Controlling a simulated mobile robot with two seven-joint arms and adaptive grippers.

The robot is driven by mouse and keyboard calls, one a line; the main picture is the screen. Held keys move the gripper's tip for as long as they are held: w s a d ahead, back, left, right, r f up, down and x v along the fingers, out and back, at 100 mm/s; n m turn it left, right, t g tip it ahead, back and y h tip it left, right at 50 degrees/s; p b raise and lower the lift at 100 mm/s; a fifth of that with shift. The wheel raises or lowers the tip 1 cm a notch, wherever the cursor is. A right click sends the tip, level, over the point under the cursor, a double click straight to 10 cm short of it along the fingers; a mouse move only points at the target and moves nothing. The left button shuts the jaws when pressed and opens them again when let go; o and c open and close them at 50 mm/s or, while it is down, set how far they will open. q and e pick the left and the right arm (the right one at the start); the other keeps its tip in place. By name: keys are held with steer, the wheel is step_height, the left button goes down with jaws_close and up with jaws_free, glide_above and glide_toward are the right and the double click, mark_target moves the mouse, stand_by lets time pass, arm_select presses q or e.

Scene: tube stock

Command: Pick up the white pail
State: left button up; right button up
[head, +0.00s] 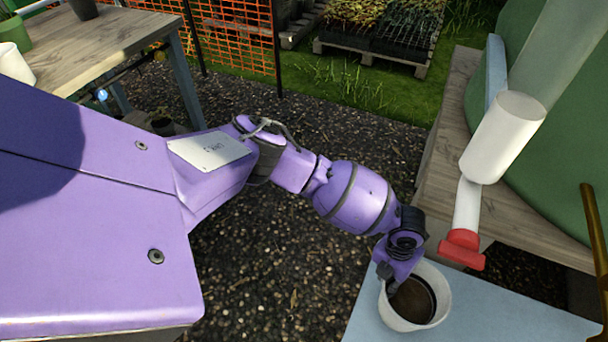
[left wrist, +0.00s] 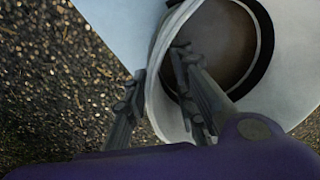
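The white pail (head: 437,300) stands on a light blue surface at the lower right of the head view, with a dark brown inside. My left gripper (head: 393,284) reaches down over the pail's left rim. In the left wrist view, the pail (left wrist: 297,62) fills the upper right. The left gripper's fingers (left wrist: 162,65) are apart and straddle the rim: one is outside the wall, the other inside. A gap seems to show between the inner finger and the wall. My right gripper is not in view.
The light blue surface (head: 480,318) is clear to the right of the pail. A white pipe with a red end piece (head: 462,248) hangs above and behind it. A wooden bench (head: 440,185) stands beyond. Another wooden table (head: 85,50) with pots is at the upper left.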

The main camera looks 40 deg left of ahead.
arm_select(q)
steer(key=shift+d+f, duration=0.1)
steer(key=shift+f, duration=0.75)
jaws_close()
steer(key=shift+w+d+r, duration=0.1)
steer(key=shift+w+r, duration=0.1)
